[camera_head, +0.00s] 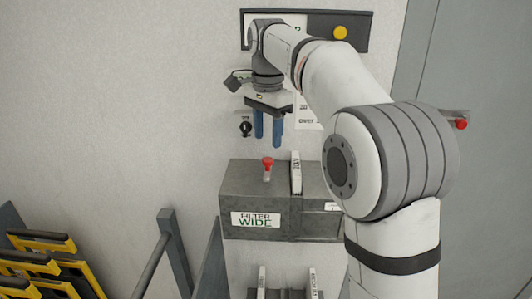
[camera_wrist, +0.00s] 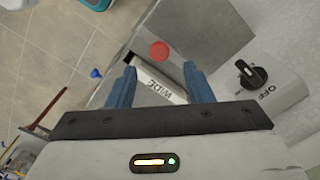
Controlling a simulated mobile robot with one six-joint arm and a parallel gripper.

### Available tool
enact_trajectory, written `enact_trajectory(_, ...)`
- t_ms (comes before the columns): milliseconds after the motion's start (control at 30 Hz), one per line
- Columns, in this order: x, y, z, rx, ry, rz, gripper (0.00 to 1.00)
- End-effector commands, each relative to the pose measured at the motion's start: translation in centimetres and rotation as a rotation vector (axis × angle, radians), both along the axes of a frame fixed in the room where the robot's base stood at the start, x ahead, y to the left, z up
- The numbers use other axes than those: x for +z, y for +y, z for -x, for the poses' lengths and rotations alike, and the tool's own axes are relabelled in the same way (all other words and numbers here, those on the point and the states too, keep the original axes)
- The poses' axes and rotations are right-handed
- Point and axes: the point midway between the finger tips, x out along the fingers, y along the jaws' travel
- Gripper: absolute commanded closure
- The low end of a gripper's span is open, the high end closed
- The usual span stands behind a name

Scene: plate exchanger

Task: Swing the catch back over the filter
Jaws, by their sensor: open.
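A grey box (camera_head: 238,178) labelled "FILTER WIDE" stands against the wall. A white-edged filter (camera_head: 296,173) stands upright in its top. In the wrist view the filter (camera_wrist: 165,88) reads "WIDE". A red-tipped catch (camera_head: 267,164) stands on the box top to the left of the filter; its red knob (camera_wrist: 159,51) shows just beyond my fingertips in the wrist view. Its lower part is hidden there. My gripper (camera_head: 268,143) points down above the catch, blue fingers apart and empty, touching nothing that I can see.
A black dial (camera_head: 246,128) marked OFF (camera_wrist: 250,73) sits on the wall close to the gripper. Below the box stand more white-edged plates (camera_head: 312,283). Grey rails (camera_head: 168,250) and yellow-black handles (camera_head: 42,240) are at lower left. The wall space left is clear.

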Motion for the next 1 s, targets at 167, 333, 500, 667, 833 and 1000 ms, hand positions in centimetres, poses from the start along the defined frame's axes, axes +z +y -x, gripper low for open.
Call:
enact_trajectory(167, -3.1, 0.0, 0.1, 0.002, 0.002, 0.001, 0.53)
enact_trajectory(333, -5.1, 0.0, 0.1, 0.003, 0.0, 0.0, 0.53)
enact_trajectory(500, -5.9, 0.0, 0.1, 0.003, -0.001, 0.0, 0.53)
enact_trajectory(667, -6.0, 0.0, 0.1, 0.004, -0.002, -0.001, 0.53)
enact_trajectory(833, -6.0, 0.0, 0.1, 0.004, -0.001, 0.0, 0.62)
enact_trajectory(1000, -6.0, 0.1, 0.1, 0.004, -0.001, 0.0, 0.76)
